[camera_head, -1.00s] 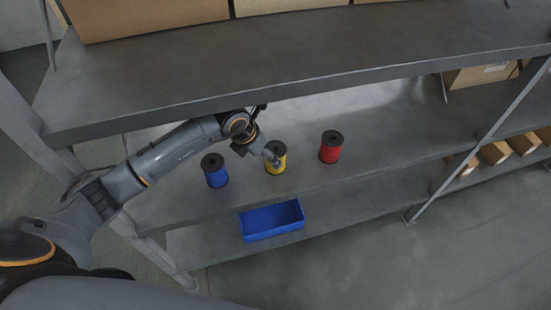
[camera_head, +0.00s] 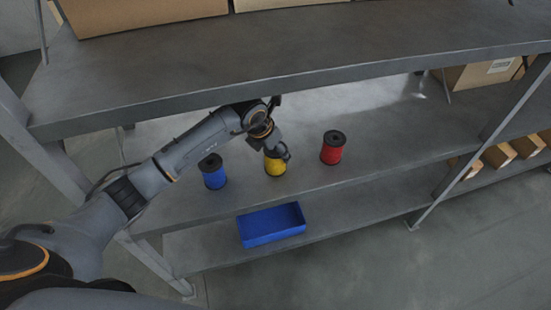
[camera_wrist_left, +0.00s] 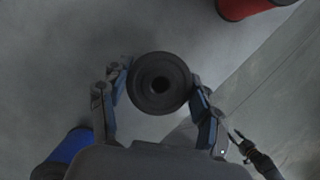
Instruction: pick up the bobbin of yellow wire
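The bobbin of yellow wire (camera_head: 275,167) stands upright on the middle shelf, between a blue and a red bobbin. In the left wrist view its round black top flange (camera_wrist_left: 146,99) with a dark centre hole shows from above; its yellow wire is hidden there. My left gripper (camera_head: 279,150) is at the top of this bobbin and covers part of it. In the left wrist view the left gripper's fingers (camera_wrist_left: 159,80) are spread, one on each side of the flange and close to its rim. Whether they touch it is unclear.
The blue bobbin (camera_head: 213,172) stands left and the red bobbin (camera_head: 332,148) right, on the same shelf (camera_head: 365,165). A blue bin (camera_head: 271,225) is on the lower shelf.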

